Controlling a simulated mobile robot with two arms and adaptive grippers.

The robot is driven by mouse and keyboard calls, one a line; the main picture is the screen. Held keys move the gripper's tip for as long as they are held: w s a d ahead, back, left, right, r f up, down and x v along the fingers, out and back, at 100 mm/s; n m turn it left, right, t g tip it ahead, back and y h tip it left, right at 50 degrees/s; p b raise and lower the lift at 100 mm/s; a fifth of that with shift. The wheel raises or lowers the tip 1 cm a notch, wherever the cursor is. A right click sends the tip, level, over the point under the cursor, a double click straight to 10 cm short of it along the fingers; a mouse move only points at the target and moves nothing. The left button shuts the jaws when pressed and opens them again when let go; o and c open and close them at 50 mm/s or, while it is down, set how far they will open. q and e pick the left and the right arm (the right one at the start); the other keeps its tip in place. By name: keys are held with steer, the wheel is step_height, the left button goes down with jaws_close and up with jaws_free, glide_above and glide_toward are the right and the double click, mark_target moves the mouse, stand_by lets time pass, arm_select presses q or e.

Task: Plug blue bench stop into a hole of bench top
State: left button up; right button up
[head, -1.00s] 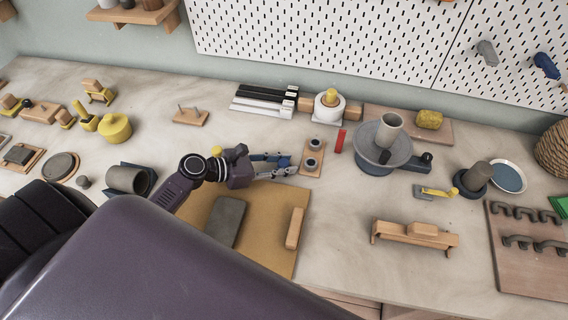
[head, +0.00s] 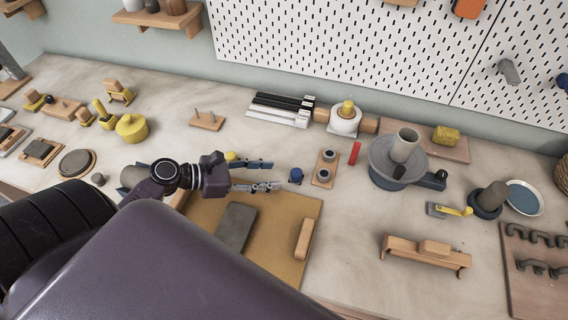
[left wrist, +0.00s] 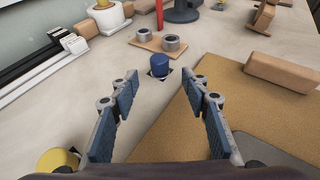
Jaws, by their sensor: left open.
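The blue bench stop (head: 296,175) stands upright on the pale bench top (head: 345,215), left of a small wooden board with two grey rings. In the left wrist view the stop (left wrist: 160,65) shows a round blue head over a dark square patch in the bench top (left wrist: 115,65). How deep it sits in a hole I cannot tell. My left gripper (head: 275,175) is open and empty, just left of the stop. In the wrist view its two blue-padded fingers (left wrist: 165,90) are spread, with the stop beyond their tips. My right gripper is not in view.
The board with grey rings (head: 318,181) is close behind the stop. A tan mat (head: 275,235) with a grey slab (head: 236,228) and a wooden block (head: 305,239) lies in front. A red bar (head: 355,153) and a grey wheel (head: 398,165) stand to the right.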

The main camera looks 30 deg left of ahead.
arm_select(q)
steer(key=shift+v, duration=1.25)
steer(key=shift+r, duration=0.1)
